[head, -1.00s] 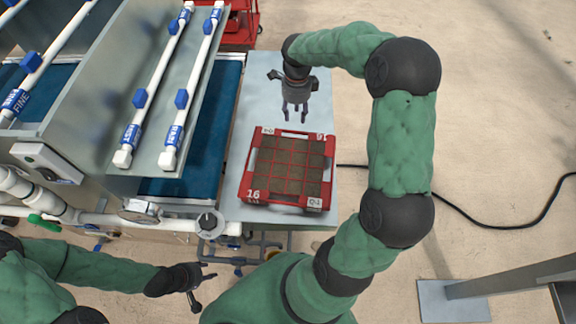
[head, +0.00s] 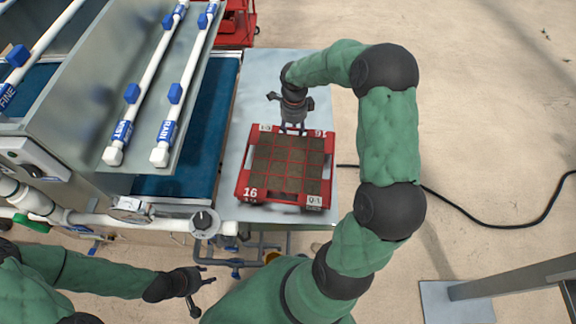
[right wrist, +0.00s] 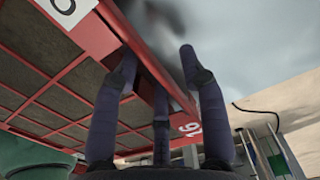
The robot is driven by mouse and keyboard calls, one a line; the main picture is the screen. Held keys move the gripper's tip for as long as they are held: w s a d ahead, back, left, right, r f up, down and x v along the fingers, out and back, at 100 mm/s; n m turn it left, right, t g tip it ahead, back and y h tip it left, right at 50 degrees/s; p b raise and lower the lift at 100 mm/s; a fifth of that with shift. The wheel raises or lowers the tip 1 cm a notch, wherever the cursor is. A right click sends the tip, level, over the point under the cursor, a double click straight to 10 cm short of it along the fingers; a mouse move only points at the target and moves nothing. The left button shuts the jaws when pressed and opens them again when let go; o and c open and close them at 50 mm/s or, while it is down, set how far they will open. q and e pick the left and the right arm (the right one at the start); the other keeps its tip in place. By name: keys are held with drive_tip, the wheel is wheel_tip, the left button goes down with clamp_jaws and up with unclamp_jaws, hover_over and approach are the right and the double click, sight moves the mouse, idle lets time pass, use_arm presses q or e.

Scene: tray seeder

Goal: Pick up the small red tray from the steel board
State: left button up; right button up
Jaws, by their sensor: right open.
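The small red tray (head: 328,172) lies on the steel board (head: 228,205), its square cells filled with brown soil and the number 16 on its near left corner. It also shows in the right wrist view (right wrist: 95,60). My right gripper (head: 292,130) is open at the tray's far edge. In the right wrist view the right gripper's (right wrist: 162,85) fingers stand on both sides of the red rim, with a gap on the outer side. My left gripper (head: 206,286) is low at the lower left, away from the tray, its fingers apart and empty.
A machine with a blue belt (head: 205,145) and white pipes (head: 145,85) stands left of the board. A white pipe with a round valve (head: 204,223) crosses in front. A black cable (head: 480,222) lies on the floor at right, near a metal stand (head: 470,290).

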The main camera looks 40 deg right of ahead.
drive_tip(key=shift+r, duration=0.1)
clamp_jaws()
